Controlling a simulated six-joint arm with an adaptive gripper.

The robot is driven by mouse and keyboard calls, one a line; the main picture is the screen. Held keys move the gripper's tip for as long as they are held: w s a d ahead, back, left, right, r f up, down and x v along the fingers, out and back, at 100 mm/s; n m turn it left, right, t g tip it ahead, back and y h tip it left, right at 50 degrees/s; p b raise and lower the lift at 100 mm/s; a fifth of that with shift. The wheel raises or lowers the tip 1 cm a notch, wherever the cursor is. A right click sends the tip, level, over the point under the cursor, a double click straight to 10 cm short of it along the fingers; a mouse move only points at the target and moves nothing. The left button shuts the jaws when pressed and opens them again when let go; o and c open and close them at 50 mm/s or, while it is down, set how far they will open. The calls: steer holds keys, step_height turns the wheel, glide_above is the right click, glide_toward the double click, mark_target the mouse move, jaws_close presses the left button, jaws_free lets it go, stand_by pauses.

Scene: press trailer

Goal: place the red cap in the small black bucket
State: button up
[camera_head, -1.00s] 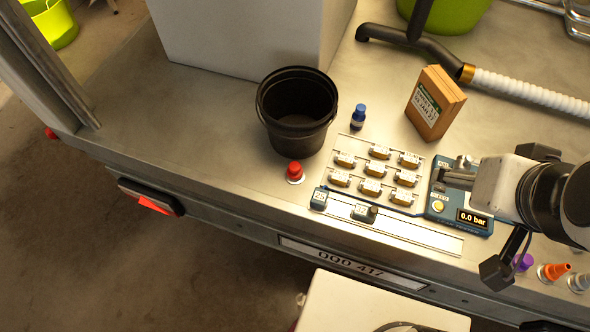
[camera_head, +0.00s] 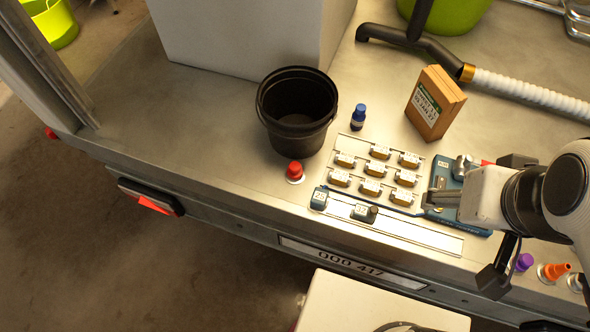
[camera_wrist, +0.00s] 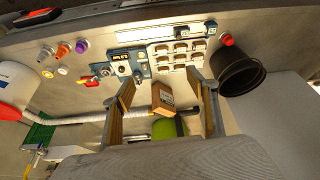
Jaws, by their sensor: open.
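The red cap (camera_head: 295,169) stands on a small round pale base on the metal surface, near its front edge. It shows in the wrist view too (camera_wrist: 227,39). The small black bucket (camera_head: 297,110) stands upright just behind the cap and appears empty. In the wrist view the bucket (camera_wrist: 238,73) is seen right of my gripper. My gripper (camera_head: 432,199) is over the blue panel at the right of the valve rows, well to the right of the cap. In the wrist view its two fingers (camera_wrist: 162,98) are spread apart with nothing held between them.
A blue-capped bottle (camera_head: 358,117) stands right of the bucket. Several small labelled blocks (camera_head: 373,169) sit in rows between cap and gripper. A brown box (camera_head: 435,103) stands behind them. Purple and orange caps (camera_head: 553,271) are at the right. The surface left of the bucket is clear.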

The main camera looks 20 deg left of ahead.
mark_target(297, 169)
steer(key=w+a+f+n+g, duration=0.1)
steer(key=w+a+f+n, duration=0.1)
steer(key=a+f, duration=0.5)
steer(key=w+a+f+n+g, duration=0.1)
steer(key=w+a+f+n, duration=0.2)
steer(key=a+f, duration=0.4)
steer(key=w+a+f+n+g, duration=0.1)
steer(key=w+a+f, duration=0.3)
steer(key=f, duration=1)
steer(key=shift+w+a+n, duration=0.15)
steer(key=shift+a+n, duration=0.3)
steer(key=shift+a, duration=0.5)
steer(key=shift+w+a+n, duration=0.1)
steer(key=shift+a+n, duration=0.35)
steer(key=shift+a, duration=0.45)
steer(key=shift+w+a+f+y, duration=0.15)
steer(key=shift+w+a+f, duration=0.2)
steer(key=shift+a, duration=0.3)
steer(key=shift+w+a+f+y, duration=0.15)
steer(key=shift+a+f, duration=0.3)
steer(key=shift+a, duration=0.15)
steer(key=w+a, duration=0.1)
steer(key=w+a+r+t+y, duration=0.1)
steer(key=a, duration=0.1)
steer(key=w+a+y, duration=0.1)
steer(key=a, duration=0.1)
steer(key=shift+w+a+r+t, duration=0.1)
steer(key=shift+w+r+t, duration=0.15)
steer(key=shift+t, duration=0.15)
steer(key=shift+f, duration=0.15)
